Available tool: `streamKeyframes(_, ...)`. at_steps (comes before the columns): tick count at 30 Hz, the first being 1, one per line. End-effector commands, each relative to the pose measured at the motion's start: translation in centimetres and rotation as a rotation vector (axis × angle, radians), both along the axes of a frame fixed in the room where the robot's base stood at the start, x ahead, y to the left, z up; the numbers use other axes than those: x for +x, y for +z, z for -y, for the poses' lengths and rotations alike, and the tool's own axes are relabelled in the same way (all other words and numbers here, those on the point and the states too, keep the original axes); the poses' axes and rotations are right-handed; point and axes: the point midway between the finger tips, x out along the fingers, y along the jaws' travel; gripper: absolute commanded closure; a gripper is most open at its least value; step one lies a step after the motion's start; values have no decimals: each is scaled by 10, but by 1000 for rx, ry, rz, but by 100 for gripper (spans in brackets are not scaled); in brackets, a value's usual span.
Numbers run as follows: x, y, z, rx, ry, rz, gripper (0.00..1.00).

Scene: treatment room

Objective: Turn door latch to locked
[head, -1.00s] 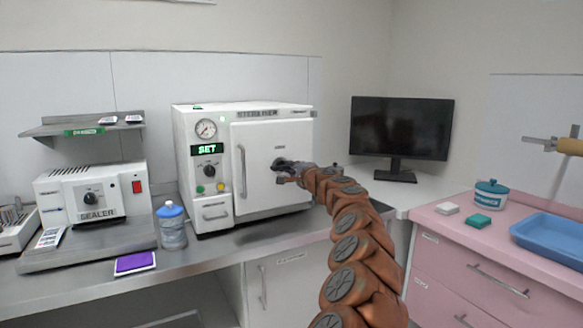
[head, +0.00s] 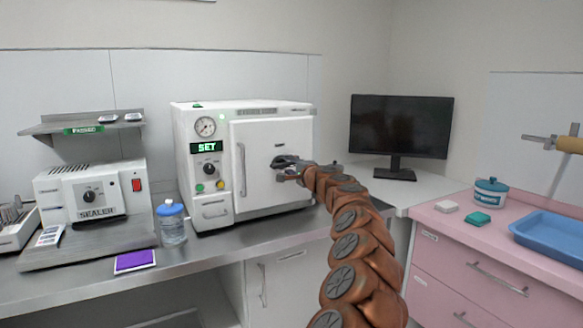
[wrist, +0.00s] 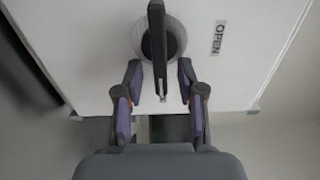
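The white sterilizer (head: 255,160) stands on the counter with its door (head: 262,190) closed. The door latch is a dark lever on a round grey hub; in the wrist view the latch (wrist: 157,50) runs from the top edge down between my fingertips. A label reading OPEN is on the door to the right of the hub. My gripper (wrist: 160,95) is open, with one finger on each side of the lever and visible gaps to it. In the head view my gripper (head: 290,168) is at the door's middle, and the arm hides part of the latch area.
A display reading SET (head: 208,147), a gauge and a knob are left of the door. A vertical door handle (head: 241,170) is at its left edge. A water bottle (head: 171,223) and a sealer (head: 92,195) stand left; a monitor (head: 400,128) stands right.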

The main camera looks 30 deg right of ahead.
Motion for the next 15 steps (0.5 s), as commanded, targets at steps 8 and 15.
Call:
streamKeyframes(8,-11,1,1,3,-2,1,61)
streamKeyframes(15,-25,1,-2,3,0,1,61)
